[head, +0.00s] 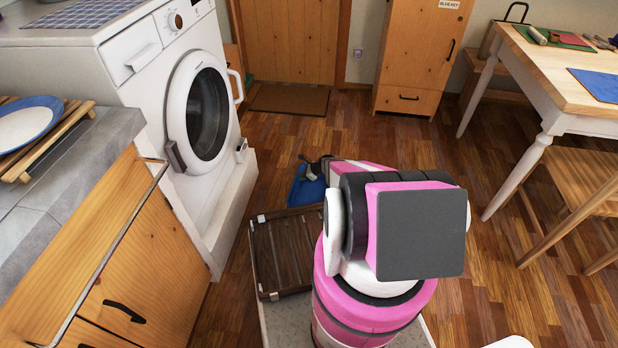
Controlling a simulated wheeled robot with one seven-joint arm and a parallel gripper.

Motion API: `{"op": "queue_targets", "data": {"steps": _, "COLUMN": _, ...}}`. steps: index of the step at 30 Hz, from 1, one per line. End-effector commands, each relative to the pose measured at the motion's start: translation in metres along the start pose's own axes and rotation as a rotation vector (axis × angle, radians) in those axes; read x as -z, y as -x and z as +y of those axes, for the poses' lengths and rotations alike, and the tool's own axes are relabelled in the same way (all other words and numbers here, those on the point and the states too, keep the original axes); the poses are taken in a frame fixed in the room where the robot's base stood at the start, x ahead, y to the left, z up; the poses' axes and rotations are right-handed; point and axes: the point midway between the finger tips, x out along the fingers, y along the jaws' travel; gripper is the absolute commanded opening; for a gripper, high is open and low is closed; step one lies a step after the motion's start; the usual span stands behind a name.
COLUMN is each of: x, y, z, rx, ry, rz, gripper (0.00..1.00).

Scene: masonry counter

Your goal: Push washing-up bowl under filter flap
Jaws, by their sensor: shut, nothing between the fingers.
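A blue object (305,190), which looks like the washing-up bowl, is on the floor in front of the washing machine (150,90). My arm hides its right side. My gripper (311,167) is a small dark shape at the far end of my arm, over or against the blue object; I cannot tell whether they touch. It is shut with nothing held. A small light piece (241,150) low on the machine's right front may be the filter flap; it is too small to be sure. The blue object stands to its right, apart from it.
A dark slatted crate (262,262) lies nearer me, beside the machine's white plinth (236,210). A wooden counter (140,270) is at left. A table (560,110) and chair (590,185) stand at right. A doormat (290,100) lies behind; floor between is clear.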

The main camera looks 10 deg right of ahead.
Motion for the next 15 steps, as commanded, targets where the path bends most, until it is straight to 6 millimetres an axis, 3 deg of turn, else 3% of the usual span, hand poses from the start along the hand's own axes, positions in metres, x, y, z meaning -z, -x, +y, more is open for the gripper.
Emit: {"op": "queue_targets", "data": {"steps": 15, "x": -0.0062, "y": -0.0059, "z": -0.0001, "rx": 0.000, "ry": 0.000, "rz": 0.000, "gripper": 0.00}}
